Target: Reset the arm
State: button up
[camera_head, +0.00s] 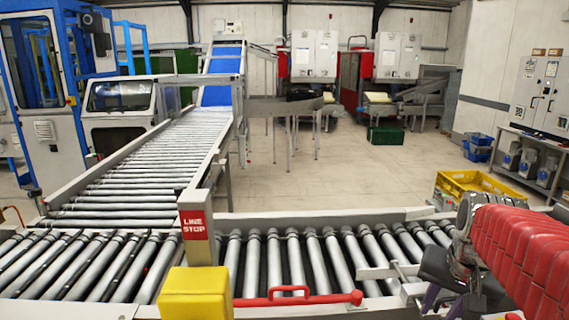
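My arm, in a red ribbed sleeve, comes in from the right edge of the head view, with a grey metal joint at its end. My gripper (455,298) is at the lower right, pointing down over the near conveyor (315,262). Its dark parts run to the bottom edge of the picture, and the fingertips are not clear. I cannot tell whether it is open or shut, and I see nothing held in it.
A yellow crate (447,188) stands behind the conveyor near my arm. A "LINE STOP" post (196,225), a yellow block (196,292) and a red handle (300,298) are at the front. A roller line (160,155) runs back. Open floor lies behind.

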jog(key=s+a+f+n+t, duration=0.2)
jog(key=s+a+n, duration=0.5)
jog(key=a, duration=0.8)
jog(key=s, duration=0.3)
jog(key=shift+s+a+t+y, duration=0.15)
jog(key=shift+a+t+y, duration=0.15)
jog(key=shift+a+y, duration=0.1)
jog(key=shift+d, duration=0.1)
